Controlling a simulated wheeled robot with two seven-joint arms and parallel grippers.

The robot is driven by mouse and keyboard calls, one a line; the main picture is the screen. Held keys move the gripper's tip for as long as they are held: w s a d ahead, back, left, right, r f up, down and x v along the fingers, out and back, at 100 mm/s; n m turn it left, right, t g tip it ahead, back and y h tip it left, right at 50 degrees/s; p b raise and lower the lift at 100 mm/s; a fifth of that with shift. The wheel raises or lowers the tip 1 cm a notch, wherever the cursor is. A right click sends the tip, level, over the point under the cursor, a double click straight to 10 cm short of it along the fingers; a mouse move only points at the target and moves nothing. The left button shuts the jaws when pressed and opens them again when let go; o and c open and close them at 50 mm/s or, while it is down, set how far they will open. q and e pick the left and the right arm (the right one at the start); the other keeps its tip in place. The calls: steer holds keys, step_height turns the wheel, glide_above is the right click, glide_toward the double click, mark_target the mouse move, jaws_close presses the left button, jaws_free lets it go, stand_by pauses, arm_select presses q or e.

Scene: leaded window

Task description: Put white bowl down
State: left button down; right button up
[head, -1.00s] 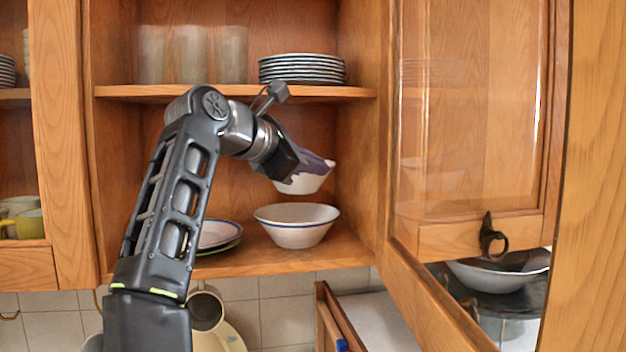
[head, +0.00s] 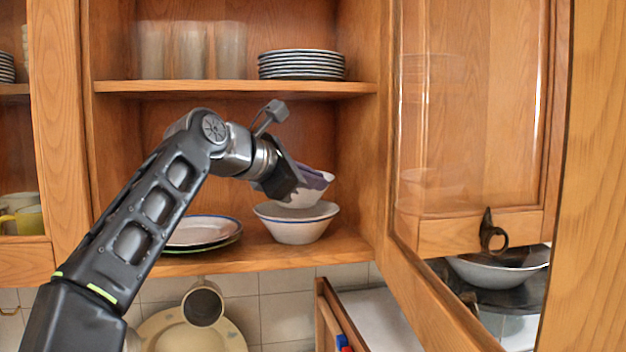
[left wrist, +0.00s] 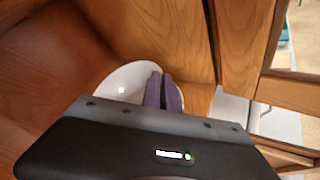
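My left gripper (head: 312,178) reaches into the open cupboard, its purple fingers shut on the rim of a white bowl (head: 300,198). The held bowl also shows in the left wrist view (left wrist: 120,84), beside the purple fingers (left wrist: 164,92). It is slightly tilted and sits just over or partly inside a larger white bowl with a blue rim (head: 296,228) on the lower shelf (head: 270,258). I cannot tell whether the two bowls touch. My right gripper is not in view.
Stacked plates (head: 202,232) lie left of the lower bowl. The upper shelf (head: 230,88) holds more plates (head: 300,65) and glasses (head: 192,50). The glazed cupboard door (head: 470,130) stands open at the right. A mug (head: 202,304) hangs below the cupboard.

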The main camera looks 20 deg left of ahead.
arm_select(q)
steer(key=shift+f+b, duration=0.3)
steer(key=shift+f, duration=0.2)
steer(key=c, duration=1.6)
jaws_free()
steer(key=shift+r, duration=0.1)
steer(key=shift+r, duration=0.2)
steer(key=v, duration=1.2)
steer(key=shift+r, duration=0.4)
